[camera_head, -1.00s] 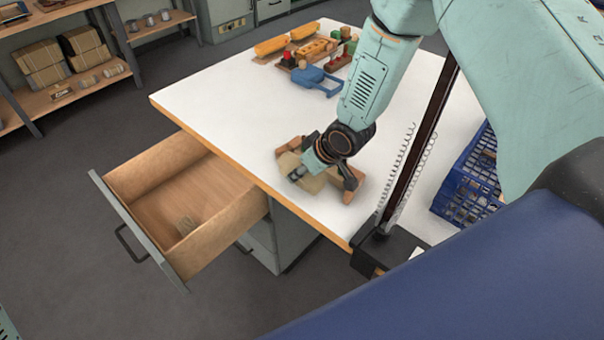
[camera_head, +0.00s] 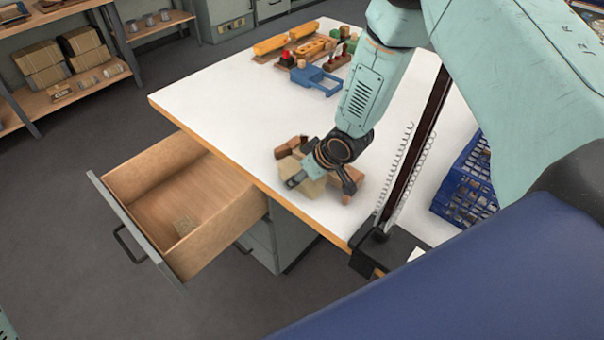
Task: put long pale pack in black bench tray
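My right arm reaches in from the upper right. Its gripper (camera_head: 308,182) is low over the front of the white bench, among a small cluster of pale tan and brown pieces. A pale tan pack (camera_head: 312,188) shows under and beside the fingers, partly hidden by the hand. I cannot tell whether the fingers are closed on it or if it is the long one. Brown blocks (camera_head: 290,147) lie at the cluster's far side. I cannot make out a black bench tray. My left gripper is not in view.
Yellow, red and blue items (camera_head: 318,78) sit at the back. The bench's left side is clear.

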